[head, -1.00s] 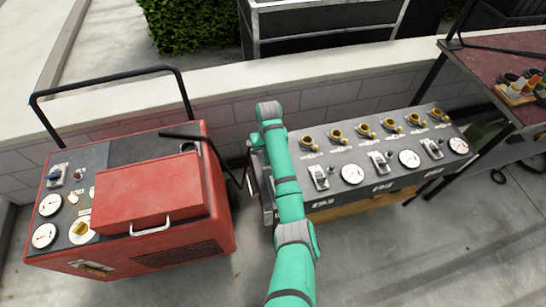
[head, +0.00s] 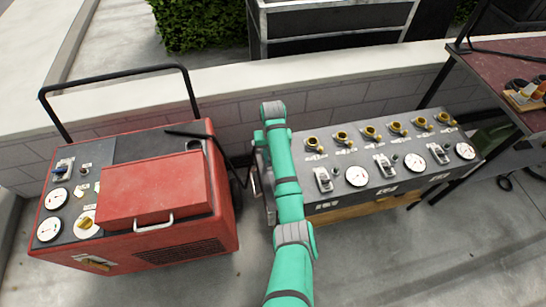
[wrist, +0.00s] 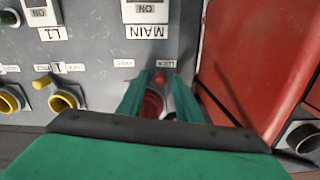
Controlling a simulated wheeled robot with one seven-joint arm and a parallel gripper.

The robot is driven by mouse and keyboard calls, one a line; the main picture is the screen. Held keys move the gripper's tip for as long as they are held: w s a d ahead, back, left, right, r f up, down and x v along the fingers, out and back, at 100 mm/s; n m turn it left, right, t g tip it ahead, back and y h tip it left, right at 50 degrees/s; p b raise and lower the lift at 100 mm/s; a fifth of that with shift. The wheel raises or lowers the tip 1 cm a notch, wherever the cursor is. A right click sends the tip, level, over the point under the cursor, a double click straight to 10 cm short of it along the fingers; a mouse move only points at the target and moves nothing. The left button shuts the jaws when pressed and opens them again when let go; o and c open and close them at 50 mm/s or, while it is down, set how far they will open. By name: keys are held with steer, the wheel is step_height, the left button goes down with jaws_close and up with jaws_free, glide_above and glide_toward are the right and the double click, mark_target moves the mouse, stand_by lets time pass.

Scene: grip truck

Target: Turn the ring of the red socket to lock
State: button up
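In the wrist view, the red socket (wrist: 153,104) sits on a grey panel, between the two green fingers of my gripper (wrist: 160,82). A small red knob or lug (wrist: 160,78) shows at its far edge, beside a "LOCK" label (wrist: 166,63). My fingers are apart, one on each side of the socket. The left finger is close to the red ring, and a gap seems to remain on the right; contact is unclear. The gripper body hides the near part of the socket. In the head view, my green arm covers the socket and gripper.
Yellow sockets (wrist: 64,100) line the panel to the left in the wrist view. In the head view, a red machine (head: 150,190) is left of my arm, and the grey panel box (head: 400,180) is right.

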step_height(320, 180, up, 11)
stand_by(0.8)
steer(key=shift+s+f, duration=0.15)
stand_by(0.6)
